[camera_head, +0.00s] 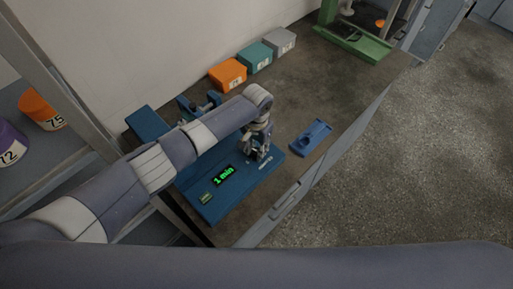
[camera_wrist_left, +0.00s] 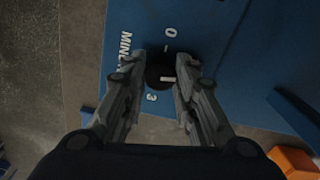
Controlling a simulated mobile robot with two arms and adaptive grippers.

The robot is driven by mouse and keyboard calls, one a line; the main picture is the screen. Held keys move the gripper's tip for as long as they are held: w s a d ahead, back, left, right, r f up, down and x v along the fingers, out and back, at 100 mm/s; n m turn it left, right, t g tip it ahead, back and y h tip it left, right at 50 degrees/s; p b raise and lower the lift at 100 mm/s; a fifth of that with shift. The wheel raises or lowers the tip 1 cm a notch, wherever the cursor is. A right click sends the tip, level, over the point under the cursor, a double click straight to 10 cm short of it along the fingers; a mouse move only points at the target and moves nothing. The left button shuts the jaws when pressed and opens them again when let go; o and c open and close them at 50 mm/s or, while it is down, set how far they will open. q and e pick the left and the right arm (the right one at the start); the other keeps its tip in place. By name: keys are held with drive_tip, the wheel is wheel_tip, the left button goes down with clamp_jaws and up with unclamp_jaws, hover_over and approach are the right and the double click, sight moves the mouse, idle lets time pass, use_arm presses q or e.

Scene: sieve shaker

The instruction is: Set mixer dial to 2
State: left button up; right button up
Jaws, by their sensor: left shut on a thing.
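The blue mixer (camera_head: 218,202) stands on the bench, and its display (camera_head: 224,176) reads "1 min" in green. My left gripper (camera_head: 258,152) points down over the right part of the mixer's panel. In the left wrist view the round black dial (camera_wrist_left: 160,73) with a pale mark sits between the two fingers of the left gripper (camera_wrist_left: 161,66), which are shut on it. A "0" and a "3" are printed beside the dial, with partly hidden lettering to the left. In the head view the gripper hides the dial. My right gripper is not in view.
A blue tray-like piece (camera_head: 311,138) lies right of the mixer near the bench edge. Orange (camera_head: 227,75), teal (camera_head: 255,57) and grey (camera_head: 280,41) boxes stand along the wall. A green-based device (camera_head: 352,44) is at the far end. The bench between is clear.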

sight(256, 150)
use_arm(q)
drive_tip(key=m, duration=0.4)
drive_tip(key=shift+m, duration=2)
drive_tip(key=shift+b, duration=0.3)
drive_tip(key=o, duration=1.1)
drive_tip(key=shift+r, duration=0.1)
wheel_tip(256, 150, up, 12)
drive_tip(key=shift+f, duration=0.1)
